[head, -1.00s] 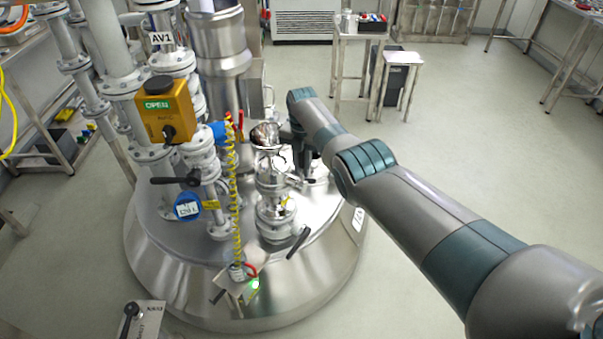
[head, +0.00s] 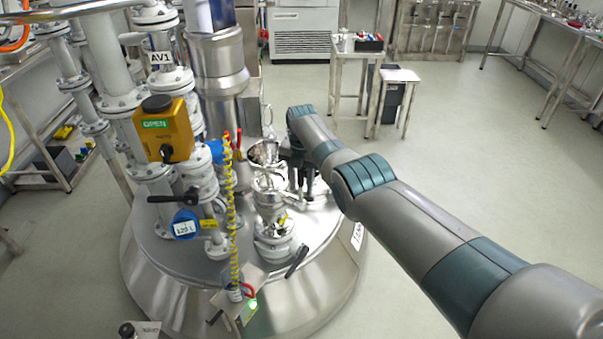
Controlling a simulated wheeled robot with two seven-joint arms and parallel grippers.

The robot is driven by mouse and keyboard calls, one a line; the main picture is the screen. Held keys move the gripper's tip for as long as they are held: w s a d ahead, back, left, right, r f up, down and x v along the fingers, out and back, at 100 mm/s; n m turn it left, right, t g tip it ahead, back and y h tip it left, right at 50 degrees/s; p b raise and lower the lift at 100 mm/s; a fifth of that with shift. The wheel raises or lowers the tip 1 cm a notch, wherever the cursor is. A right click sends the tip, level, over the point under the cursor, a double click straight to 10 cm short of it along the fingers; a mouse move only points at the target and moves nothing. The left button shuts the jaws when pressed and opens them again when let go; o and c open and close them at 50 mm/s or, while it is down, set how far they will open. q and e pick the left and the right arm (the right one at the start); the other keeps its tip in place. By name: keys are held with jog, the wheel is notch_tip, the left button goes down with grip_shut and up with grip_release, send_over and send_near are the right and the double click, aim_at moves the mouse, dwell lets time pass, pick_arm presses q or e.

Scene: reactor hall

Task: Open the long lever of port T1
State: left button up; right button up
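A steel port assembly (head: 270,190) stands on the domed lid of a large steel vessel (head: 320,288). I cannot read a T1 mark on it. A dark lever handle (head: 297,261) sticks out low at its front right. A small steel lever-like part (head: 291,197) shows at its right side; which one is the long lever I cannot tell. My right arm reaches in from the right, and its gripper (head: 285,152) is at the top of the port, beside a shiny steel piece (head: 262,152). Its fingers are too small and partly hidden to judge. My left gripper is not in view.
Left of the port are a coiled yellow hose (head: 230,200), a yellow actuator box (head: 163,128) marked OPEN, a black valve handle (head: 173,197) and thick pipes. A bracket with a green light (head: 252,304) is at the front.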

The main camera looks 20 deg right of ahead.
aim_at(301, 171)
jog(key=shift+r, duration=0.4)
notch_tip(301, 171, up, 5)
jog(key=shift+w+f+p, duration=0.1)
jog(key=shift+f+p, duration=0.05)
jog(key=shift+p, duration=0.25)
jog(key=r+b, duration=0.1)
jog(key=r, duration=0.5)
jog(key=r+b, duration=0.1)
jog(key=r, duration=0.4)
jog(key=shift+d+r, duration=0.2)
jog(key=shift+r, duration=0.15)
